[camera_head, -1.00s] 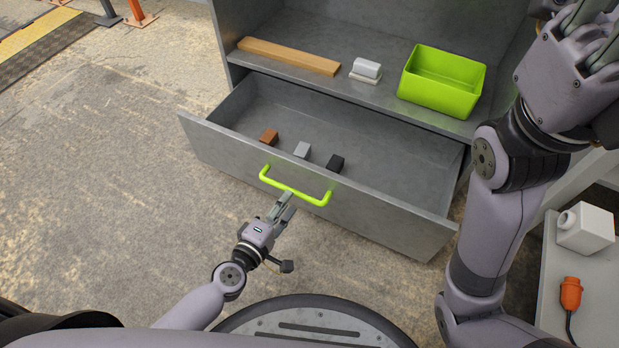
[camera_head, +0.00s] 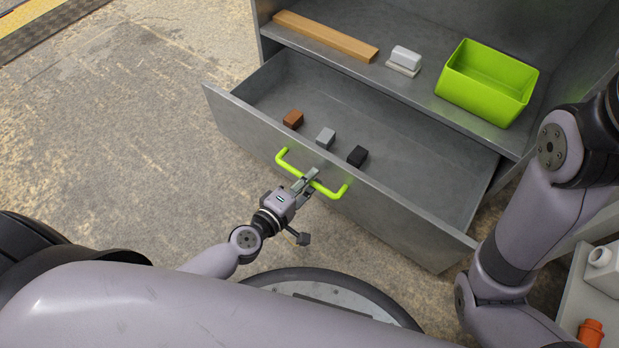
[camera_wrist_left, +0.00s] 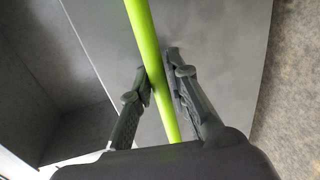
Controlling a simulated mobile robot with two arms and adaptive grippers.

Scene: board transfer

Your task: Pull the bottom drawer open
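The bottom drawer (camera_head: 238,118) is a grey metal drawer, pulled well out from its cabinet in the head view. Its bright green bar handle (camera_head: 327,191) is on the front panel. My left gripper (camera_head: 306,182) is at the middle of this handle. In the left wrist view, the green handle (camera_wrist_left: 143,35) runs between the two fingers of my left gripper (camera_wrist_left: 157,72). The fingers are close against the bar on both sides, shut on it. My right arm is at the right edge, and its gripper is out of view.
Inside the drawer are a brown block (camera_head: 293,119), a grey block (camera_head: 326,138) and a black block (camera_head: 357,156). A side surface with an orange object (camera_head: 590,334) is lower right.

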